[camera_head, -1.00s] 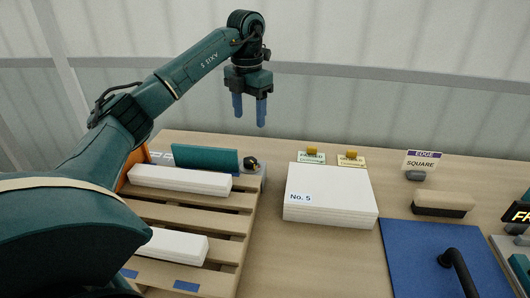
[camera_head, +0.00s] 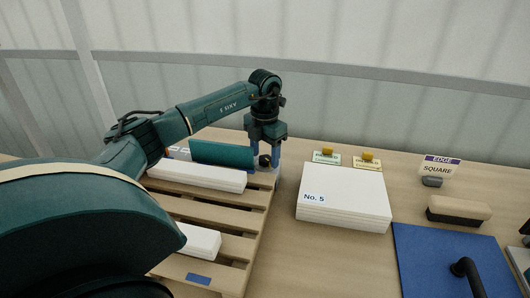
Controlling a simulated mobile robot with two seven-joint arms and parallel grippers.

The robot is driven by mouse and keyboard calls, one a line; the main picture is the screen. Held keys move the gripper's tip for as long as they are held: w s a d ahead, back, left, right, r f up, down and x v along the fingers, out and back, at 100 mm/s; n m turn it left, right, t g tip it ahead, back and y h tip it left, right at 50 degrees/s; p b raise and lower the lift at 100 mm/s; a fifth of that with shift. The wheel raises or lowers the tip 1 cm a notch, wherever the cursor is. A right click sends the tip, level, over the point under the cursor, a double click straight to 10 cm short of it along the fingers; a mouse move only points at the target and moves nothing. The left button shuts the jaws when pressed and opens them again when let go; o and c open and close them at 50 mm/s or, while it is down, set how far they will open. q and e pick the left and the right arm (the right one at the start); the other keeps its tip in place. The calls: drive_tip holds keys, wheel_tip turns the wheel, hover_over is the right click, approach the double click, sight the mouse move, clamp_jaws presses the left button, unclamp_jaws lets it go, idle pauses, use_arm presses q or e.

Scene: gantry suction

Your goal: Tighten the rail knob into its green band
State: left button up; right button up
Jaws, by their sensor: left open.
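The rail knob (camera_head: 265,161) is small and dark, at the right end of the teal rail (camera_head: 221,153) by the back corner of the pallet. My left gripper (camera_head: 265,161) points down over the knob with its blue fingers apart, one on each side of it in this view. I cannot tell whether the fingers touch the knob. The green band is not discernible, as the knob is small and partly behind the gripper. My right gripper is not in view.
White bars (camera_head: 197,177) lie on the wooden pallet (camera_head: 225,218). A white stack marked No. 5 (camera_head: 344,196) stands to its right. A brush-like block (camera_head: 458,210) and a blue mat (camera_head: 430,262) are further right.

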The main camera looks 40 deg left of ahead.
sight(265, 158)
use_arm(q)
drive_tip(key=shift+f, duration=0.15)
drive_tip(key=c, duration=1)
drive_tip(key=shift+m, duration=1.1)
drive_tip(key=o, duration=1)
wheel_tip(265, 158, up, 13)
